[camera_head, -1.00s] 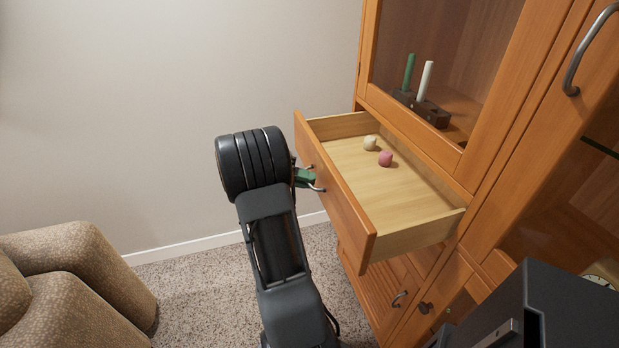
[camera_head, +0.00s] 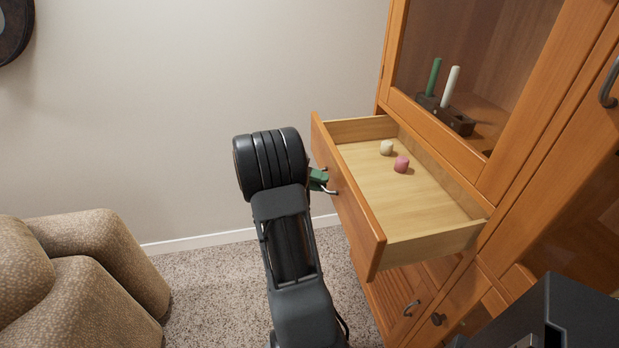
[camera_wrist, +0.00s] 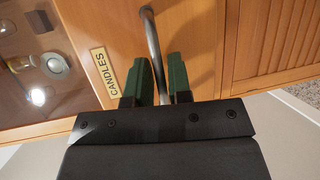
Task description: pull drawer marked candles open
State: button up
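The drawer (camera_head: 348,205) stands pulled out from the wooden cabinet, with its inside showing. A pale candle-like piece (camera_head: 387,147) and a pink one (camera_head: 401,164) lie in it toward the back. In the wrist view, a label reading CANDLES (camera_wrist: 103,71) is on the drawer front, beside a curved metal handle (camera_wrist: 151,32). In the head view my gripper (camera_head: 319,180) is at the drawer front, with part of the handle showing past the fingers.
Behind the cabinet's upper glass door stand a green candle (camera_head: 434,77) and a white candle (camera_head: 451,86) in a dark holder (camera_head: 446,115). A tan armchair (camera_head: 85,265) is at the lower left. Carpet (camera_head: 215,285) is clear between it and my arm.

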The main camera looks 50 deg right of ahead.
jog(key=p+v, duration=0.4)
jog(key=v, duration=0.9)
jog(key=shift+w+a+p, duration=0.15)
jog(key=shift+w+p, duration=0.1)
jog(key=shift+p, duration=0.1)
jog(key=shift+r, duration=0.1)
notch_tip(320, 180, down, 6)
jog(key=a+n+t+y, duration=0.1)
jog(key=n+t, duration=0.2)
jog(key=n, duration=0.2)
jog(key=s+a+n+t+y+p, duration=0.1)
jog(key=s+a+n+t+y, duration=0.15)
jog(key=a+t, duration=0.4)
jog(key=s+a+r+n+t+y+p, duration=0.1)
jog(key=s+a+r+n+t+p, duration=0.1)
jog(key=a+r, duration=0.4)
jog(key=s+a+r+n+t+y+p, duration=0.1)
jog(key=s+a+r+t, duration=0.4)
jog(key=a, duration=1)
notch_tip(320, 180, up, 2)
jog(key=shift+r+n+t+y+p, duration=0.25)
jog(key=shift+n+t+y+p, duration=0.15)
jog(key=shift+n+t+y, duration=0.4)
